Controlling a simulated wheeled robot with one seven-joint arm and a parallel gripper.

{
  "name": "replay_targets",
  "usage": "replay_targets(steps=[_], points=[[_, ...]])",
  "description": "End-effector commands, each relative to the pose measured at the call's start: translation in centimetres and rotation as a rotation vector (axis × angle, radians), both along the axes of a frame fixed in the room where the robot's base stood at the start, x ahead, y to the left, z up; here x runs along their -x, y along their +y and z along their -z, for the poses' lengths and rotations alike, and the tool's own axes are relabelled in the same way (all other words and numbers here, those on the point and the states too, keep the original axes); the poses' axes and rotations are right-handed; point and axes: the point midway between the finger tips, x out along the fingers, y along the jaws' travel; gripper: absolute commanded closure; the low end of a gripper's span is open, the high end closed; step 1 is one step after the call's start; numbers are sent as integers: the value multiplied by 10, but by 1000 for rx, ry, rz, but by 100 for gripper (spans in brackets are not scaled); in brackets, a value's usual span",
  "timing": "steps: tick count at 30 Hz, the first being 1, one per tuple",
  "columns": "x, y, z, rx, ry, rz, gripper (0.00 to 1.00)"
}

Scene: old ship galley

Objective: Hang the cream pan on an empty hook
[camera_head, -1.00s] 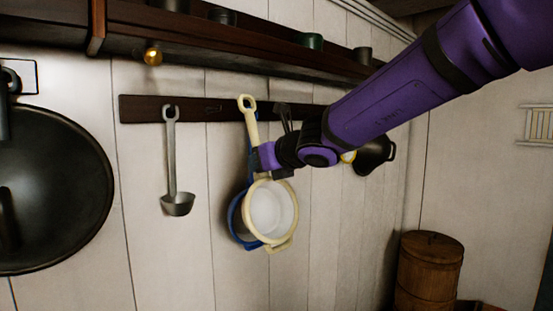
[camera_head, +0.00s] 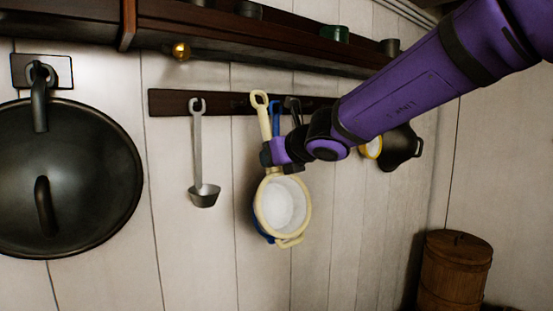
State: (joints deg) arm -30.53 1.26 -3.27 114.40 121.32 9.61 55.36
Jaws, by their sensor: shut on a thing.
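The cream pan (camera_head: 262,216) hangs handle-up in front of the wall, its pale inside facing me. My gripper (camera_head: 271,155) is shut on its handle, between the handle's ring end and the bowl. The ring end overlaps the dark hook rail (camera_head: 170,102) in the picture; I cannot tell whether it touches a hook. A grey ladle (camera_head: 196,150) hangs from the rail to the left. A blue pan (camera_head: 275,117) hangs just behind the cream pan, mostly hidden. The rail between ladle and cream pan holds nothing; any hook there is too dark to make out clearly.
A dark shelf (camera_head: 225,40) with cups runs above the rail, with a brass knob (camera_head: 181,51) below it. A large black pan (camera_head: 85,180) hangs at left. A yellow-rimmed vessel (camera_head: 371,149) and black pot (camera_head: 402,150) hang right. A wooden barrel (camera_head: 455,270) stands lower right.

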Motion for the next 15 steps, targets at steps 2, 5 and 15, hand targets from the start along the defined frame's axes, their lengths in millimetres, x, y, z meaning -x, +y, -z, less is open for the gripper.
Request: replay_targets(steps=[2, 5, 15], points=[[-4, 3, 0, -1, -1, 0, 100], [-8, 6, 0, -1, -1, -1, 100], [-21, 16, 1, 0, -1, -1, 100]])
